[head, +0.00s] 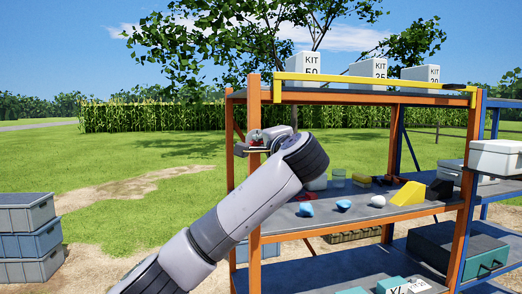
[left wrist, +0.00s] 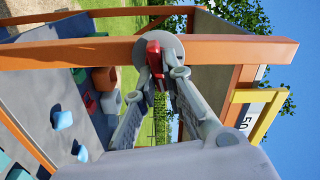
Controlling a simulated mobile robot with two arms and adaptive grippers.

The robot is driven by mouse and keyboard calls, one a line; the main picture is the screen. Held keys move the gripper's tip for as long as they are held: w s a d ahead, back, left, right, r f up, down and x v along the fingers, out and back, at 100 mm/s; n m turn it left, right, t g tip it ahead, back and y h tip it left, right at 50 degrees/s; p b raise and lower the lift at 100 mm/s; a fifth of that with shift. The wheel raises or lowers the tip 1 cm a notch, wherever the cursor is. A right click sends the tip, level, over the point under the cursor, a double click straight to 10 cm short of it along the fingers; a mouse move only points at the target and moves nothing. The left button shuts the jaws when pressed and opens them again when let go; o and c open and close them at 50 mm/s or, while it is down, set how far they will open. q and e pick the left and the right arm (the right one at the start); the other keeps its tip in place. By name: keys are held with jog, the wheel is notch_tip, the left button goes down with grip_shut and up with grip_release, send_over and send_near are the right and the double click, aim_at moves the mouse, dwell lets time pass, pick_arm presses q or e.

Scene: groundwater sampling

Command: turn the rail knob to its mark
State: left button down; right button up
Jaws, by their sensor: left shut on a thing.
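The rail knob is red and sits on a grey round plate (left wrist: 172,44) against an orange shelf post (left wrist: 80,54). The knob (left wrist: 154,58) shows between my fingers in the left wrist view. In the head view a small bit of red (head: 255,136) shows at the left front post (head: 254,110), partly hidden by my gripper. My left gripper (head: 258,143) is shut on the knob; its two fingers (left wrist: 163,78) lie on either side of it in the left wrist view. I cannot make out the mark. My right gripper is not in view.
The shelf's middle board (head: 340,219) holds blue and white lumps, a yellow wedge (head: 408,193) and small blocks. White kit boxes (head: 366,72) stand on top behind a yellow rail (head: 375,83). Grey-blue crates (head: 28,240) are stacked at left. Grass left of the shelf is open.

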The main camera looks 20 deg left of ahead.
pick_arm(q)
jog(key=n+b, duration=0.1)
jog(key=n, duration=0.4)
jog(key=n+b, duration=0.2)
jog(key=n, duration=0.3)
jog(key=n+b, duration=0.2)
jog(key=n, duration=0.3)
jog(key=shift+s+a+r+n, duration=0.15)
jog(key=shift+s+a+n, duration=0.05)
jog(key=shift+a+n, duration=0.1)
jog(key=c, duration=1.6)
grip_release()
jog(key=shift+r, duration=0.15)
jog(key=v, duration=1.2)
